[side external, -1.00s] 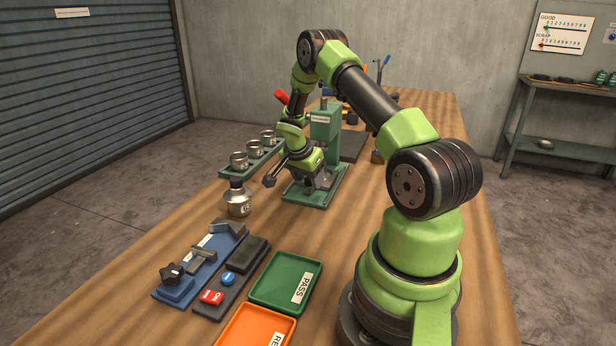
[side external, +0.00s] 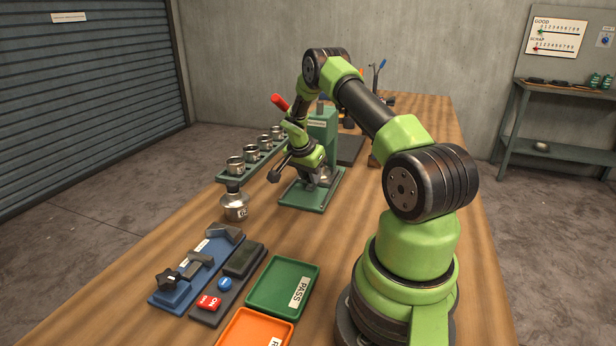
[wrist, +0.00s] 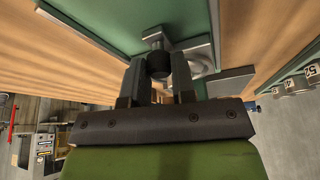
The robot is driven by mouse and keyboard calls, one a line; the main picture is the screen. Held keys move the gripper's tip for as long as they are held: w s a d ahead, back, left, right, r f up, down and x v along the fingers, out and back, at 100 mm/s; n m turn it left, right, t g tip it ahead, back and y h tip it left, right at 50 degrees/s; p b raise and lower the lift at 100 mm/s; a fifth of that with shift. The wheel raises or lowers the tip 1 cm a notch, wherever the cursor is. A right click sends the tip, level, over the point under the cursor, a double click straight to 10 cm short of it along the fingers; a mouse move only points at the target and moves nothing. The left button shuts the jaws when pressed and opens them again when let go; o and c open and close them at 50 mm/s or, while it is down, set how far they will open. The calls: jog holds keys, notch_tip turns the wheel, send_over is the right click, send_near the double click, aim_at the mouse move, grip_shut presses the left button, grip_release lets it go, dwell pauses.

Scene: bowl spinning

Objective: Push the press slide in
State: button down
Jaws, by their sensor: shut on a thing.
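The green press (side external: 322,125) stands on the bench on a flat green base (side external: 308,198), with a red-tipped lever (side external: 279,101) at its upper left. My gripper (side external: 322,178) is low at the front of the press and hides part of it. In the wrist view, my gripper (wrist: 160,74) has its two fingers on either side of a dark round knob (wrist: 159,66) and is shut on it. The knob joins a grey metal slide (wrist: 198,46) just above the green base. A round metal rim on the slide is partly hidden by the right finger.
A green rack (side external: 222,178) with several metal cups is left of the press. A metal vessel (side external: 235,207) stands in front of the rack. A blue fixture (side external: 171,291), a button box (side external: 203,317) and a green PASS tray (side external: 262,297) are nearer the camera.

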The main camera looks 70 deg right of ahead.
jog(key=shift+d+r, duration=0.1)
jog(key=shift+d, duration=0.15)
jog(key=c, duration=0.9)
grip_release()
jog(key=shift+c, duration=0.2)
jog(key=shift+a, duration=0.1)
jog(key=v, duration=0.7)
jog(key=shift+r, duration=0.2)
jog(key=shift+a, duration=0.15)
